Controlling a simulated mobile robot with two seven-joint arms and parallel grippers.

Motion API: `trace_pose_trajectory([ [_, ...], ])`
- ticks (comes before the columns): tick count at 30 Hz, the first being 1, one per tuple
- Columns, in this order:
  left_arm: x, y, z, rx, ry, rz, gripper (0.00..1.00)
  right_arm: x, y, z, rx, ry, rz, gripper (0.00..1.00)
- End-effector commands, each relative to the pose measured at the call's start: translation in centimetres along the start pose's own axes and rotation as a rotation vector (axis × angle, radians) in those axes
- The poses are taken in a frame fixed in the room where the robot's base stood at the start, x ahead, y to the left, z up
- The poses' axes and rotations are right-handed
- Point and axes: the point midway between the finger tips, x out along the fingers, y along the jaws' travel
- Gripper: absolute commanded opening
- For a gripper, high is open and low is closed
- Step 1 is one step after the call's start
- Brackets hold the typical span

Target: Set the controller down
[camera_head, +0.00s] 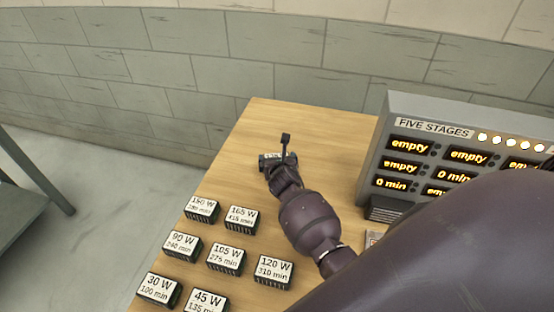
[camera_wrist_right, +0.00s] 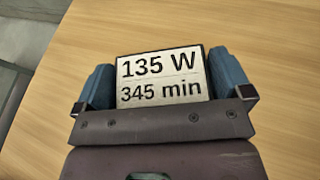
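The controller, a dark block with a white label reading 135 W, 345 min (camera_wrist_right: 160,78), sits between the two blue fingers of my right gripper (camera_wrist_right: 160,85). Both fingers look pressed to its sides, so the gripper is shut on it. In the head view the right gripper (camera_head: 277,161) and the controller are over the far part of the wooden table (camera_head: 310,125), mostly seen from behind. I cannot tell whether the controller touches the table top. My left gripper is not in view.
Several similar labelled blocks stand in rows at the table's near left, such as the 165 W block (camera_head: 241,219) and the 120 W block (camera_head: 273,271). A grey FIVE STAGES panel (camera_head: 397,110) with lit displays stands at the right. The table around the held controller is clear.

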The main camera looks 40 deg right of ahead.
Motion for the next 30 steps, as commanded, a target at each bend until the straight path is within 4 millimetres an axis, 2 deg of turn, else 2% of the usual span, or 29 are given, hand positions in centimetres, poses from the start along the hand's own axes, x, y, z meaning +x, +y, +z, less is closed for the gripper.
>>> trace_pose_trajectory([
  [11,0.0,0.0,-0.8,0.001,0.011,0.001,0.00,-0.5,0.0,0.4,0.002,0.001,0.000,1.00],
  [14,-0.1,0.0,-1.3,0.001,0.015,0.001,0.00,-1.7,-0.1,0.5,0.001,-0.001,0.000,1.00],
  [22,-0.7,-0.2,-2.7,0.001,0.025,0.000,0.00,-6.5,-0.1,0.5,0.001,-0.001,0.000,1.00],
  [30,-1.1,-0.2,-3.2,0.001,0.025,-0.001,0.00,-10.7,-0.1,0.4,0.001,0.000,-0.001,1.00],
])
